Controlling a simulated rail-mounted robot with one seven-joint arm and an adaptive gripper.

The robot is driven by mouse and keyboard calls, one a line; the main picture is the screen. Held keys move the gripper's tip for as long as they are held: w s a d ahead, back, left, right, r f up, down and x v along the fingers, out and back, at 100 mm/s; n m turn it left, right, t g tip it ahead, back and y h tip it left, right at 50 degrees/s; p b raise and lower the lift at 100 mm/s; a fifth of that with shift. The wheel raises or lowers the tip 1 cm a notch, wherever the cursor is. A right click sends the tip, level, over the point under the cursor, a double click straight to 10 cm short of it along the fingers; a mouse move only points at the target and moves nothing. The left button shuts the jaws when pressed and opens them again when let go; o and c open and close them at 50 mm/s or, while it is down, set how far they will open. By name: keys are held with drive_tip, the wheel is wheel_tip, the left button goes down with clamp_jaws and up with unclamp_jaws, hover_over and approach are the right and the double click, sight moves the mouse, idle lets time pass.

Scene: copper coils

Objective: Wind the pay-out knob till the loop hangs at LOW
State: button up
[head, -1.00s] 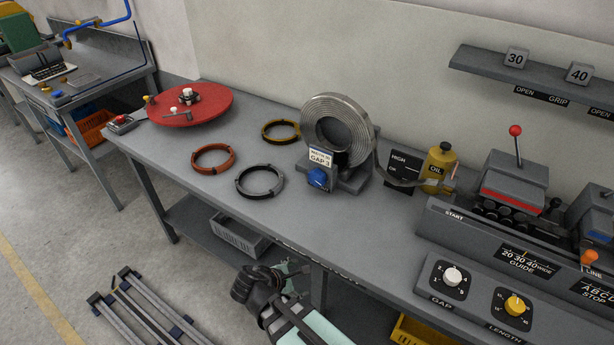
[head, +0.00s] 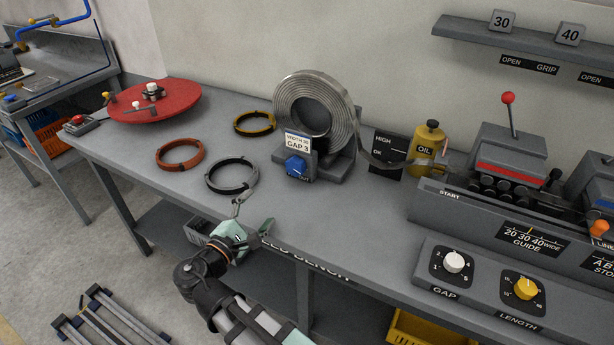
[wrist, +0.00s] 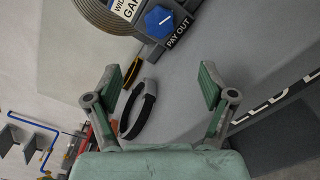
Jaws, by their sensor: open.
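The blue pay-out knob (head: 296,167) sits on the front of the grey coil stand (head: 334,166), below a card reading GAP 3. It also shows in the wrist view (wrist: 158,20), beside the label PAY OUT. The metal coil (head: 292,105) stands upright on the stand. Its strip (head: 378,162) runs right, sagging in front of the black HIGH/OK board (head: 388,150) towards the machine; the board's lowest mark is hidden. My gripper (head: 252,218) is open and empty at the bench's front edge, apart from the knob. Its spread fingers show in the wrist view (wrist: 162,88).
A black ring (head: 231,190), an orange ring (head: 180,168) and a yellow ring (head: 254,132) lie left of the stand. A yellow oil can (head: 428,140) stands behind the strip. GAP (head: 454,262) and LENGTH (head: 525,289) dials are at right. Bench before the knob is clear.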

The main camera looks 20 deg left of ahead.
sight(293, 169)
drive_tip(key=shift+w+d, duration=0.15)
drive_tip(key=shift+w, duration=0.45)
drive_tip(key=p+x, duration=0.2)
drive_tip(key=x, duration=1.4)
drive_tip(key=shift+w, duration=0.1)
drive_tip(key=c, duration=1.2)
